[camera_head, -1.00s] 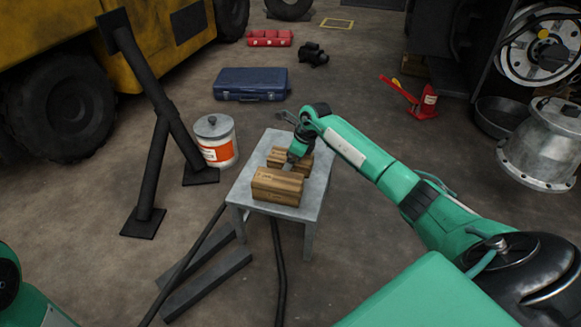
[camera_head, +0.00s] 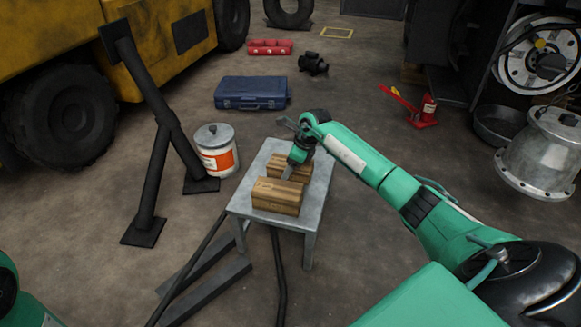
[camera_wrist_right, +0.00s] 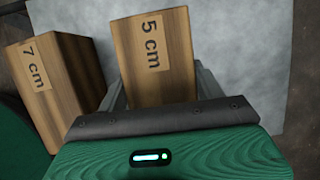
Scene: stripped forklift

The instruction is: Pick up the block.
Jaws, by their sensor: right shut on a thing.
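Two wooden blocks stand on a small grey metal table (camera_head: 243,205). The nearer block (camera_head: 278,197) looks larger; the farther one (camera_head: 295,165) is partly hidden by my right gripper (camera_head: 289,170). In the right wrist view, a block marked "5 cm" (camera_wrist_right: 153,58) is between the grey fingers of my right gripper (camera_wrist_right: 161,85), which is shut on it. A block marked "7 cm" (camera_wrist_right: 55,85) stands to its left, outside the fingers. I cannot tell whether the held block is clear of the tabletop. My left gripper is not in view.
A white and orange bucket (camera_head: 217,155) and a black stand (camera_head: 160,130) are left of the table. A blue case (camera_head: 251,92) lies behind it. Dark metal bars (camera_head: 205,290) lie on the floor in front. A red jack (camera_head: 424,112) is at the back right.

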